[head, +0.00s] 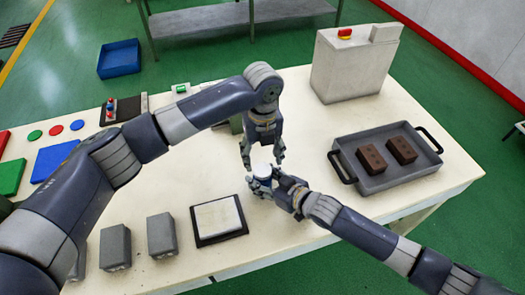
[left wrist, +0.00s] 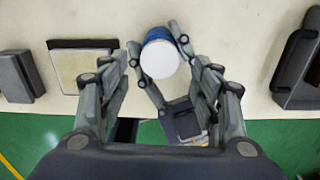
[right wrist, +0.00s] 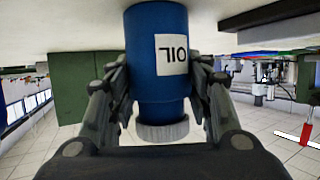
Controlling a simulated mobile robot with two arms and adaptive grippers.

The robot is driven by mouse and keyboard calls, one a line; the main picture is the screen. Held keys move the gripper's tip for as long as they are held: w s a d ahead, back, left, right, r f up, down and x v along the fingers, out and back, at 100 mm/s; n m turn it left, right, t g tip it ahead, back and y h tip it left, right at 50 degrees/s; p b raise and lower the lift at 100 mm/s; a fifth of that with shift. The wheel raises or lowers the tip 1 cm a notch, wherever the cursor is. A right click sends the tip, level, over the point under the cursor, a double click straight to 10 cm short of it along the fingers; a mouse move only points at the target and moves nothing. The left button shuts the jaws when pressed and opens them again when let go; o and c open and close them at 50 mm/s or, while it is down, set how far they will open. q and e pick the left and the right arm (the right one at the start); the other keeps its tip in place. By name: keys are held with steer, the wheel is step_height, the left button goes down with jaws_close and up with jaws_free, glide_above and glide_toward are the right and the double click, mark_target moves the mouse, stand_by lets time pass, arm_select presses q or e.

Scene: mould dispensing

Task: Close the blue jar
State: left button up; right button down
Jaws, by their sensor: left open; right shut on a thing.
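The blue jar (head: 264,182) stands upright near the middle of the table, with a round white lid (head: 261,169) on its top. In the left wrist view, I look down on the white lid (left wrist: 160,59) with the blue body (left wrist: 156,35) behind it. The right wrist view shows the jar (right wrist: 157,50) upside down, with a label and the ridged white lid (right wrist: 162,132) at its end. My right gripper (head: 262,186) is shut on the jar's body from the front. My left gripper (head: 262,156) is open, pointing down just above the lid, fingers either side. How tight the lid is cannot be told.
A black tray (head: 372,181) with two brown blocks stands at right, before a large grey container (head: 352,65). A framed pale plate (head: 218,219) and grey blocks (head: 161,235) lie at front left. Coloured discs and mats lie at far left. Table around the jar is clear.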

arm_select(q)
steer(key=n, duration=0.4)
steer(key=shift+r, duration=0.2)
steer(key=n, duration=0.3)
steer(key=shift+r+n, duration=0.1)
steer(key=shift+n, duration=0.2)
steer(key=n, duration=0.6)
steer(key=shift+r+n, duration=0.25)
steer(key=shift+n, duration=0.15)
steer(key=n, duration=0.3)
steer(key=shift+r, duration=0.15)
steer(key=n, duration=0.5)
steer(key=shift+r, duration=0.15)
steer(key=n, duration=0.7)
steer(key=shift+r, duration=0.3)
steer(key=n, duration=0.5)
steer(key=shift+r, duration=0.15)
steer(key=n, duration=0.5)
steer(key=shift+r, duration=0.2)
steer(key=n, duration=0.5)
steer(key=shift+r, duration=0.2)
steer(key=n, duration=0.5)
steer(key=shift+r+n, duration=0.15)
steer(key=shift+n, duration=0.15)
